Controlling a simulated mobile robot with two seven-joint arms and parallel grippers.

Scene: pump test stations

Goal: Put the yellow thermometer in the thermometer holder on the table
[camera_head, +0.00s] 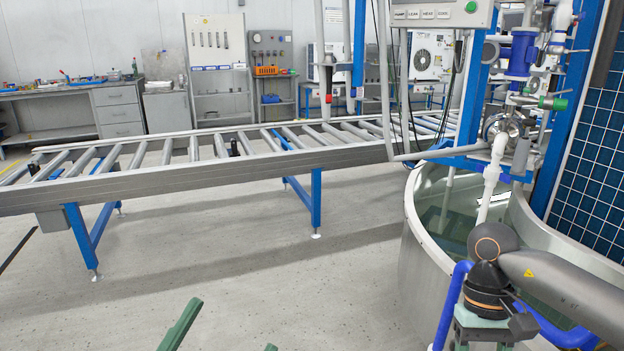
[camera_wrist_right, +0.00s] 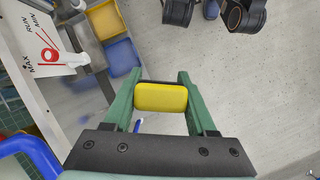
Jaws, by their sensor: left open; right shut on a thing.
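The yellow thermometer (camera_wrist_right: 160,97) shows in the right wrist view as a rounded yellow block between the green fingers of my right gripper (camera_wrist_right: 160,82), which is shut on it. Only this yellow part is clear. In the head view, my right arm comes in at the lower right and its fingers are not seen. My left gripper (camera_head: 233,324) shows at the bottom edge of the head view, its green fingers apart and nothing seen between them. I cannot make out the thermometer holder. A grey workbench (camera_head: 112,92) with small items on top stands at the far left.
A roller conveyor (camera_head: 180,190) crosses the head view between me and the back wall. A round metal tank (camera_head: 425,265) with pipes stands close on the right. The floor (camera_head: 215,265) before the conveyor is clear. Yellow and blue bins (camera_wrist_right: 122,55) show in the wrist view.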

